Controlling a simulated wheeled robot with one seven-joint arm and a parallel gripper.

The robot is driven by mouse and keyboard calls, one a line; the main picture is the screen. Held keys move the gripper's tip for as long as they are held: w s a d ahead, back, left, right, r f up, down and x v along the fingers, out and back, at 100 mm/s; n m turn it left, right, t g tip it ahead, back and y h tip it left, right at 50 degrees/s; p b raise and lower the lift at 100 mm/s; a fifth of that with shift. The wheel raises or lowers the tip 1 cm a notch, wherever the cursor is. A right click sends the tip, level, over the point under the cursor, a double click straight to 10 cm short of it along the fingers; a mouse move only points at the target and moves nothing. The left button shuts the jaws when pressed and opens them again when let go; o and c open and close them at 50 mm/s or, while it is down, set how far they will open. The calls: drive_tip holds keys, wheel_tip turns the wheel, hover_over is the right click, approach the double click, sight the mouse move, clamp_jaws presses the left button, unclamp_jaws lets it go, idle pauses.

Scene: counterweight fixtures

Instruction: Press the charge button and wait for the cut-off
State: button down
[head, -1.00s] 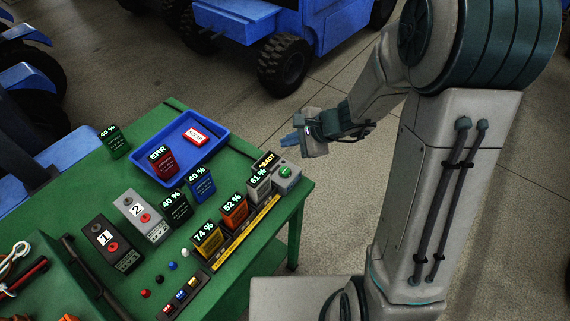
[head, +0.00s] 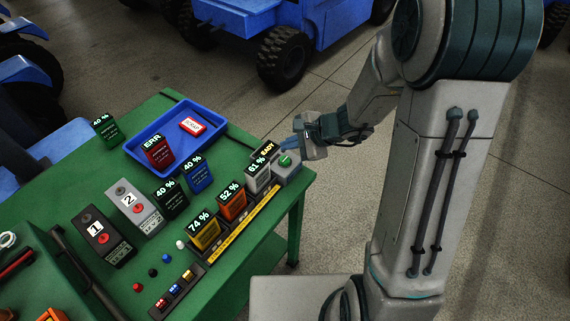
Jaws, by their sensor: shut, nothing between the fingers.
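A grey box (head: 291,173) with a green button (head: 285,159) stands at the right end of the charging strip, near the table's right edge. Its display (head: 268,149) is partly hidden and its visible letters read "EADY". A white battery block (head: 257,178) showing 61 %, an orange one (head: 233,206) showing 52 % and a yellow one (head: 205,232) showing 74 % stand in a row on the strip. My gripper (head: 285,144) is shut and empty, its blue fingertips just above the green button. I cannot tell whether they touch it.
Blue (head: 197,178), black (head: 170,198) and green (head: 106,131) blocks show 40 %. Several small knobs lie in front.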

sight(289, 160)
drive_tip(key=shift+f+b, duration=1.05)
drive_tip(key=shift+f, duration=0.25)
drive_tip(key=shift+f, duration=0.1)
idle(1.0)
drive_tip(key=shift+f+b, duration=0.3)
drive_tip(key=shift+b, duration=0.35)
drive_tip(key=shift+f+b, duration=0.55)
drive_tip(key=shift+b, duration=0.1)
idle(0.5)
drive_tip(key=shift+r, duration=0.15)
drive_tip(key=shift+r+p, duration=0.65)
drive_tip(key=shift+r, duration=0.2)
drive_tip(key=shift+r+p, duration=1.85)
drive_tip(key=shift+r, duration=0.7)
